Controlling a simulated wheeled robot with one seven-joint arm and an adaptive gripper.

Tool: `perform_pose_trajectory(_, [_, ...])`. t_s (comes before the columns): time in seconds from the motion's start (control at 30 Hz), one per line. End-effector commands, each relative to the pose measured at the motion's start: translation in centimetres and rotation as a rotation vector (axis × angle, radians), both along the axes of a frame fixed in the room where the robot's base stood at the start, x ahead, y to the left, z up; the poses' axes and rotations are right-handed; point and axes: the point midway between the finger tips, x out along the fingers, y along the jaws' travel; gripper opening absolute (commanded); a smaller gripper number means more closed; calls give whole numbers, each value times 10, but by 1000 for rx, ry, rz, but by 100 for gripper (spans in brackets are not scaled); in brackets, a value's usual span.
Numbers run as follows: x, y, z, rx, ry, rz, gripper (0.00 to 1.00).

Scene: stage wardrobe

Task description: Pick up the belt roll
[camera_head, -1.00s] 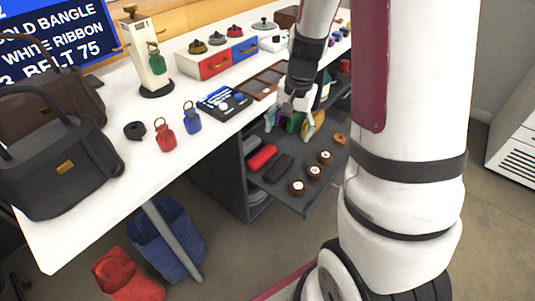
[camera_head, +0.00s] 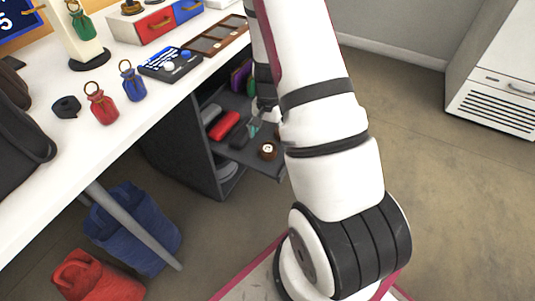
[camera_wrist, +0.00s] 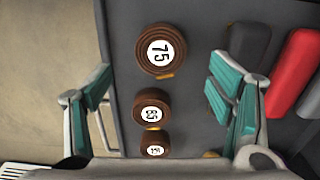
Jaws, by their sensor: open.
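Three brown belt rolls lie in a row on the dark pull-out shelf in the wrist view. The largest-looking roll, marked 75 (camera_wrist: 161,49), is at the top; a middle roll (camera_wrist: 152,108) and a small-looking roll (camera_wrist: 155,145) are below, their numbers hard to read. My gripper (camera_wrist: 160,88) is open, its teal-padded fingers on either side of the row, with nothing held. In the head view one belt roll (camera_head: 267,151) shows near the shelf's front; my arm hides the others. My gripper (camera_head: 258,122) is partly hidden there, over the shelf.
Red (camera_wrist: 296,72) and dark (camera_wrist: 248,46) rolled items lie right of the belt rolls in the wrist view. Blue (camera_head: 130,230) and red (camera_head: 95,275) bags sit below. Floor at right is open.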

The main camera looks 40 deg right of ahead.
Motion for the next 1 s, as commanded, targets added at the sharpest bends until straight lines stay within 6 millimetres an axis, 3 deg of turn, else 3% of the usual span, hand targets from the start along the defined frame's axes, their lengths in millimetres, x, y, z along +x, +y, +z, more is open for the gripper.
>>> perform_pose_trajectory(0.27, [0, 1, -16, 0, 0, 0, 76])
perform_pose_trajectory(0.6, [0, 2, -57, 0, 0, 0, 76])
perform_pose_trajectory(0.83, [0, 2, -57, 0, -1, 0, 76])
perform_pose_trajectory(1.0, [0, 2, -57, 0, -1, 1, 37])
